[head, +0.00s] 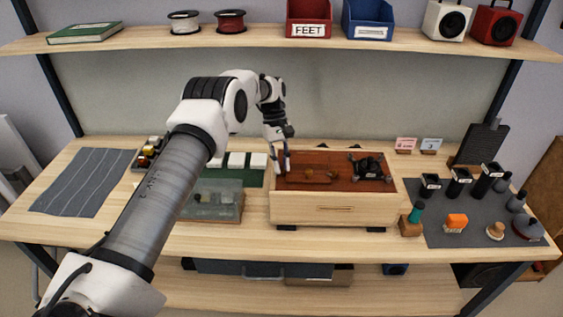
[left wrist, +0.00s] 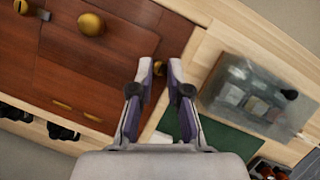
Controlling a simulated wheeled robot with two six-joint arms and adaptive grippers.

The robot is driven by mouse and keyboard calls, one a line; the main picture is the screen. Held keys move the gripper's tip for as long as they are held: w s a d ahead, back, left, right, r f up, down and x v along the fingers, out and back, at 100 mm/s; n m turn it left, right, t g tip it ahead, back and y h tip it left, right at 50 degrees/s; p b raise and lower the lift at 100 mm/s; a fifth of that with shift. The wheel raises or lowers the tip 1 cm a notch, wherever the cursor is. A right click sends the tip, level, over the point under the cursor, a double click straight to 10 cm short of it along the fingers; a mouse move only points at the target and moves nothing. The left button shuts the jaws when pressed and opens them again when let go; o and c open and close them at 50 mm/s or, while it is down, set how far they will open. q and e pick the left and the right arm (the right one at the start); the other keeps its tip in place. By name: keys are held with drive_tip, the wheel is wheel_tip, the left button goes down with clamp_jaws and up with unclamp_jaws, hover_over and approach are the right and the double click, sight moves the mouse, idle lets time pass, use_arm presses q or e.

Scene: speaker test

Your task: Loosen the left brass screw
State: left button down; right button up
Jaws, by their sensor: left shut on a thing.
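A pale wooden box (head: 330,212) stands mid-bench with a red-brown wooden top (head: 310,160). My left gripper (head: 281,168) reaches down to the top's left end. In the left wrist view its two fingertips (left wrist: 159,68) sit on either side of a small brass screw (left wrist: 160,67) near the panel's edge, and the gripper is shut on it. The fingers partly hide the screw. A larger brass knob (left wrist: 91,24) and two brass strips (left wrist: 62,106) show on the panel. My right gripper is not in view.
A black four-armed part (head: 370,166) sits on the box's right end. A grey mat (head: 460,215) with several bottles and cups lies right. A shelf (head: 260,38) runs above.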

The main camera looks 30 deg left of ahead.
use_arm(q)
drive_tip(key=shift+s+f, duration=0.1)
idle(0.3)
drive_tip(key=c, duration=1.1)
unclamp_jaws()
drive_tip(key=shift+c, duration=0.2)
drive_tip(key=v, duration=0.7)
drive_tip(key=shift+r, duration=0.3)
